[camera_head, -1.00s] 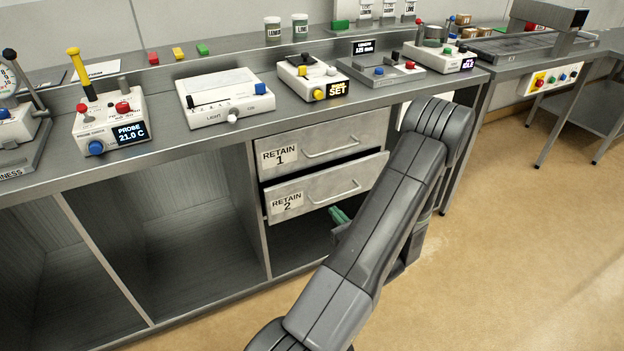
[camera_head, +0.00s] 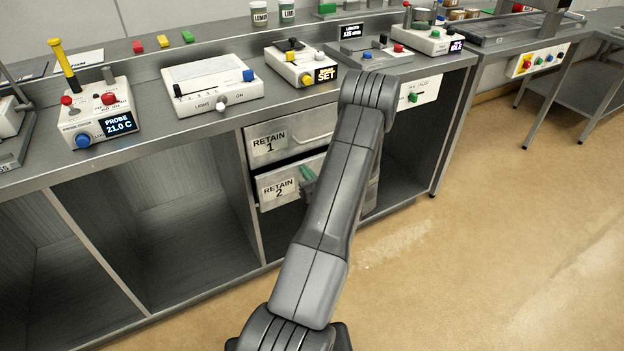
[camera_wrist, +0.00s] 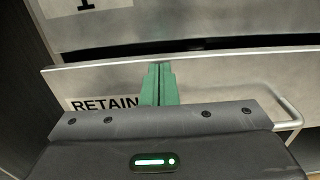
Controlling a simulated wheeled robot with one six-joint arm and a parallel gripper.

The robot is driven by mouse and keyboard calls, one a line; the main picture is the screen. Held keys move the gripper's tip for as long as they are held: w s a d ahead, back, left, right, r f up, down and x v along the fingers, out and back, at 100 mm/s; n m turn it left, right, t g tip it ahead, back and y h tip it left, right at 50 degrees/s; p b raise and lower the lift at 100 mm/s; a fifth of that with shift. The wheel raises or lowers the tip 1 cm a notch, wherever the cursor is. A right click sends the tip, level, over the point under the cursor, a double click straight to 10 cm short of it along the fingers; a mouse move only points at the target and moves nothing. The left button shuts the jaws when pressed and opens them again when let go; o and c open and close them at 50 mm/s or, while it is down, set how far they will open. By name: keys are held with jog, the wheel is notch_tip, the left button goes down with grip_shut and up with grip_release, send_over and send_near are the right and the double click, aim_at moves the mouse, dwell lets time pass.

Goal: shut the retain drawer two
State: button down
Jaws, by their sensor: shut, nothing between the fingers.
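The retain drawer two (camera_head: 266,191) is a grey metal front labelled "RETAIN 2", below drawer one. It stands a little out, with a dark gap above its top edge. In the wrist view its front (camera_wrist: 215,82) spans the picture, the label partly hidden by my gripper. Its bar handle (camera_wrist: 290,110) shows at the right. My gripper (camera_wrist: 160,68) has green fingers, shut together and empty, in front of the drawer face just right of the label. The fingers (camera_head: 308,176) also show in the head view. I cannot tell whether they touch the front. My arm hides the drawer's right part.
The retain drawer one (camera_head: 290,136) is above. The counter (camera_head: 135,160) over the drawers carries several instrument boxes, including a white light box (camera_head: 213,88) and a probe unit (camera_head: 97,118). Open compartments (camera_head: 170,220) lie to the left. The floor (camera_head: 480,240) at the right is clear.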

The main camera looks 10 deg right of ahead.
aim_at(300, 163)
jog(key=shift+w+a, duration=0.1)
jog(key=shift+w, duration=0.1)
jog(key=b+x, duration=0.2)
jog(key=x, duration=0.2)
jog(key=shift+w, duration=0.15)
jog(key=shift+r, duration=0.25)
